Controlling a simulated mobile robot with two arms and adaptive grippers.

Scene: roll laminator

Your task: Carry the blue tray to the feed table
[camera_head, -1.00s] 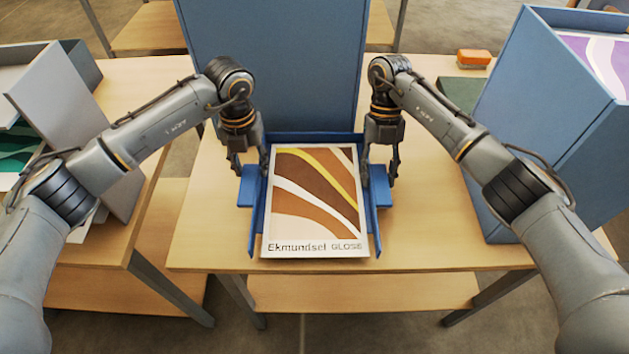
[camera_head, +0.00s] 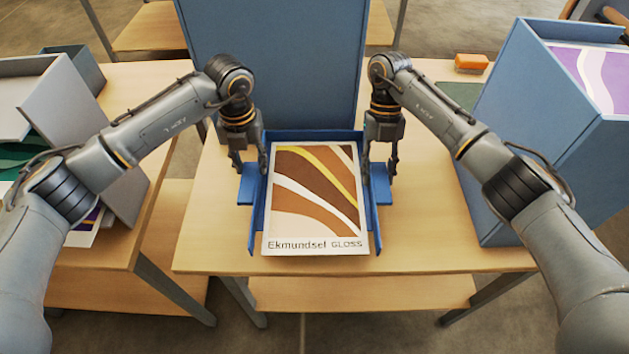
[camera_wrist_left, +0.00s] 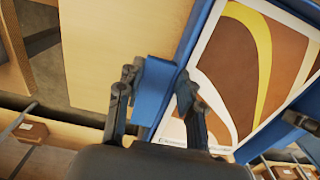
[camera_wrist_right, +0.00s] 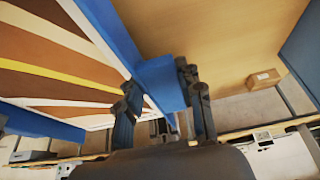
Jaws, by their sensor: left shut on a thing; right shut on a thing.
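The blue tray (camera_head: 312,136) is in the middle of the head view, over a wooden table. It carries a brown, white and yellow print (camera_head: 315,195) lettered "Ekmundsel GLOSS". My left gripper (camera_head: 249,170) is shut on the tray's left handle, and the left wrist view shows the blue handle (camera_wrist_left: 154,92) between its fingers. My right gripper (camera_head: 380,172) is shut on the right handle, which also shows in the right wrist view (camera_wrist_right: 160,84). The tray looks about level; I cannot tell how far it is above the tabletop. I cannot identify the feed table.
A tall blue panel (camera_head: 275,65) stands right behind the tray. A large blue box (camera_head: 545,130) stands on the table at right, near an orange block (camera_head: 472,62). A grey holder (camera_head: 75,120) stands on the left table. Bare wood (camera_head: 440,220) lies right of the tray.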

